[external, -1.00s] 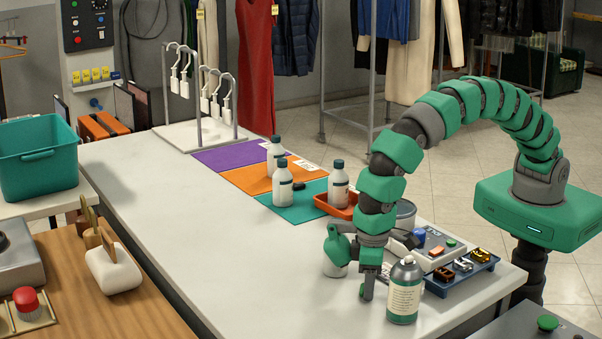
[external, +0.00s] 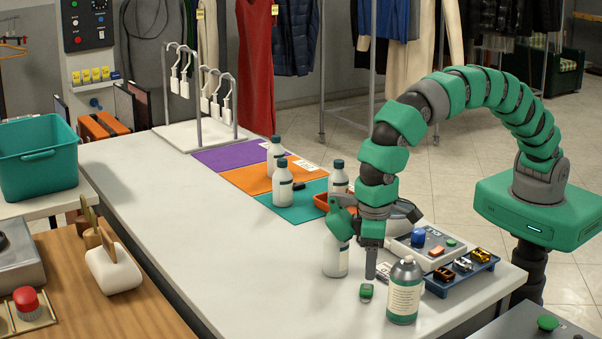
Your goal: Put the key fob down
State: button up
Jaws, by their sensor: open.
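The key fob (external: 366,292) is a small dark green piece lying on the pale counter (external: 250,260), just left of a labelled bottle with a grey cap (external: 404,292). My gripper (external: 356,258) is open and empty above and behind the fob, apart from it. One grey finger points down near the counter and the green part of the other side is near a white bottle (external: 336,256). The gripper partly covers that bottle's top.
The counter's left and front are clear.

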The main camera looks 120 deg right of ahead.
notch_tip(320, 180, up, 6)
dwell(0.4)
notch_tip(320, 180, up, 17)
jog(key=n+t, duration=0.2)
jog(key=t, duration=0.2)
send_over(369, 287)
jog(key=s+r+n+t, duration=0.2)
jog(key=s+r, duration=0.1)
jog(key=r, duration=0.5)
jog(key=s+r+n+t, duration=0.1)
jog(key=s+r+t, duration=0.2)
jog(key=r, duration=0.5)
jog(key=s+r+n+t, duration=0.4)
jog(key=s+r+t, duration=0.2)
jog(key=s+r, duration=1.1)
notch_tip(369, 287, up, 4)
jog(key=shift+s+d+f, duration=0.1)
jog(key=shift+s+d, duration=0.05)
jog(key=shift+d, duration=0.05)
